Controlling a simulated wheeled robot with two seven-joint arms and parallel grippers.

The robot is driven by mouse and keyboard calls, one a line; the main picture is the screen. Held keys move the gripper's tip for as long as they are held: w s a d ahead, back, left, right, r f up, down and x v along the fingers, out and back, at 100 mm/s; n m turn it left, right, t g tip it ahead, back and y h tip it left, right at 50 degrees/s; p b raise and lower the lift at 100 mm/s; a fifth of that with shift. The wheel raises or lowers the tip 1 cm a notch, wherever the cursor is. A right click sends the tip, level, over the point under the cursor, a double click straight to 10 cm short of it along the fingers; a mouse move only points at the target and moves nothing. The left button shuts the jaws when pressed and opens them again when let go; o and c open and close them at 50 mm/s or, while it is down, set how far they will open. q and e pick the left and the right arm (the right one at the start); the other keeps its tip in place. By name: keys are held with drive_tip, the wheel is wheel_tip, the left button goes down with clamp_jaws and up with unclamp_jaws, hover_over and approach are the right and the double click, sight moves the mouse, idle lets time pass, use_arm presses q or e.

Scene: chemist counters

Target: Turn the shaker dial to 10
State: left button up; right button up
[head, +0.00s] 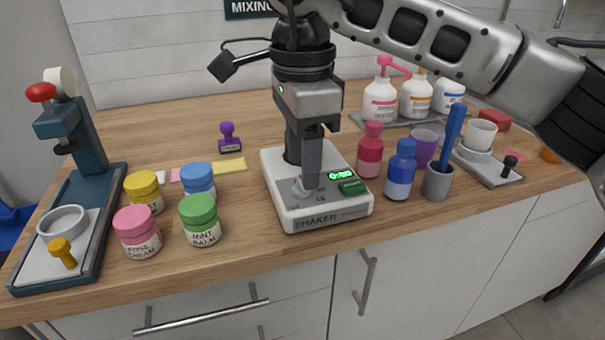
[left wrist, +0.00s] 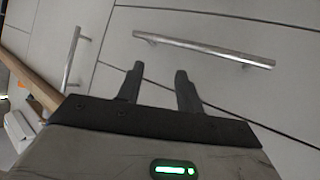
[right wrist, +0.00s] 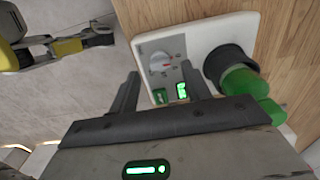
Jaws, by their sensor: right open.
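The white shaker (head: 330,212) stands near the counter's front edge, with its name on the front face. Its round grey dial (right wrist: 160,62) has a red mark, and a lit green display (right wrist: 181,90) and a green button (right wrist: 160,97) sit beside it. My right gripper (head: 311,184) points down over the dial and partly hides it in the head view. In the right wrist view its fingers (right wrist: 160,72) are apart, with the dial between the tips; contact cannot be told. My left gripper (left wrist: 159,70) is open and empty, facing the cabinet fronts.
A green vessel (right wrist: 240,80) sits in a dark holder on the shaker. Several jars, including a green one (head: 200,218), stand to the left, beside a press (head: 75,150). A red bottle (head: 370,150), a blue bottle (head: 400,170) and a grey cup (head: 437,181) stand close on the right.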

use_arm(q)
drive_tip(key=shift+f, duration=0.1)
use_arm(e)
drive_tip(key=shift+f, duration=1.4)
drive_tip(key=c, duration=1)
